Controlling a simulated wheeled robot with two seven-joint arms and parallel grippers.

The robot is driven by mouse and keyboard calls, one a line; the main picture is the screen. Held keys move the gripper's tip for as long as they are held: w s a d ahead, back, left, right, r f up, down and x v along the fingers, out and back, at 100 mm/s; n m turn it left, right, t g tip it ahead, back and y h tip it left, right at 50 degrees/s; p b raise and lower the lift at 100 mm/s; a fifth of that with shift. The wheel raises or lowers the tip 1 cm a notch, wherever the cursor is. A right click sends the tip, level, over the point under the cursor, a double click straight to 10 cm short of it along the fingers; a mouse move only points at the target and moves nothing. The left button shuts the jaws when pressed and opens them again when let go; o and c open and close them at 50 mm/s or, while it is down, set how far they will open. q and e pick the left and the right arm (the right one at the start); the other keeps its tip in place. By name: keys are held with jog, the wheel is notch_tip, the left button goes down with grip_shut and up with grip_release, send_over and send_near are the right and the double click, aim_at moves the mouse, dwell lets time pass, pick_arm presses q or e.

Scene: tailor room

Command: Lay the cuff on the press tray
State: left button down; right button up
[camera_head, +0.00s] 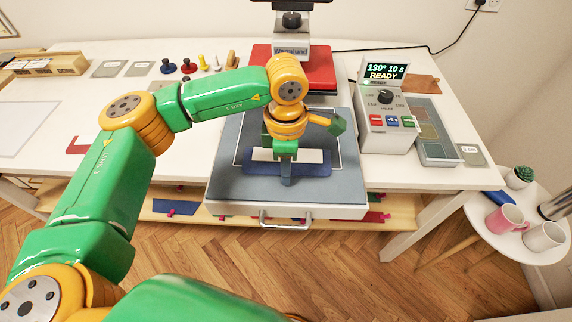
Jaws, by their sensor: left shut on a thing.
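The cuff (317,170) is a dark blue strip with a pale band along its upper part. It shows in the head view at the middle of the press tray, within the white outline. The press tray (230,186) is a grey pad on a pulled-out drawer with a front handle. My left gripper (287,178) points down over the tray and is shut on the cuff near its middle, hiding that part. I cannot tell whether the cuff touches the pad or hangs just above it. My right gripper is not in view.
The press (318,75), with a red base, stands behind the tray. A control box (387,110) reading "130° 10 s READY" stands to the right. Several small stamps stand at the back left. A side table with a pink mug (504,219) is at the right.

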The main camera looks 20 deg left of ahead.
pick_arm(q)
jog(key=shift+f, duration=0.2)
jog(key=c, duration=0.8)
grip_release()
jog(key=shift+o, duration=0.2)
jog(key=shift+r, duration=0.1)
jog(key=shift+r, duration=0.25)
jog(key=shift+w+r, duration=0.1)
jog(key=shift+r, duration=0.15)
notch_tip(320, 180, up, 11)
jog(key=b, duration=0.1)
jog(key=shift+r+b, duration=0.2)
jog(key=shift+b, duration=0.15)
